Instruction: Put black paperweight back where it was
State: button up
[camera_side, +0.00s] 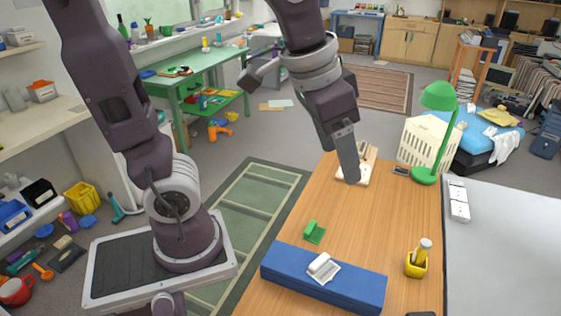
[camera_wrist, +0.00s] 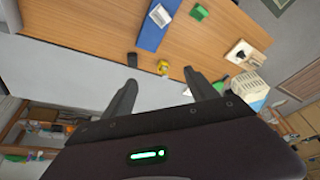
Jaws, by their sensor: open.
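My gripper (camera_side: 352,178) hangs in the air over the far part of the wooden desk, in front of a wooden tray (camera_side: 369,155) with a white sheet. In the wrist view its two fingers (camera_wrist: 160,76) are apart with nothing between them. The wrist view shows the tray with white paper and a small dark item (camera_wrist: 240,54) on it, perhaps the black paperweight; the side view hides this part. Another dark block (camera_wrist: 132,58) lies at the desk edge beside the yellow cup. A dark thing (camera_side: 421,313) is cut off at the side view's bottom edge. I cannot tell which is the paperweight.
A blue box (camera_side: 345,290) carries a white holder (camera_side: 322,268). The middle of the desk is clear.

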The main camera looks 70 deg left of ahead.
jog(key=s+a+f+n+t, duration=0.1)
jog(key=s+a, duration=0.1)
jog(key=s, duration=0.8)
jog(key=shift+a+f, duration=0.15)
jog(key=shift+a, duration=0.05)
dwell(0.5)
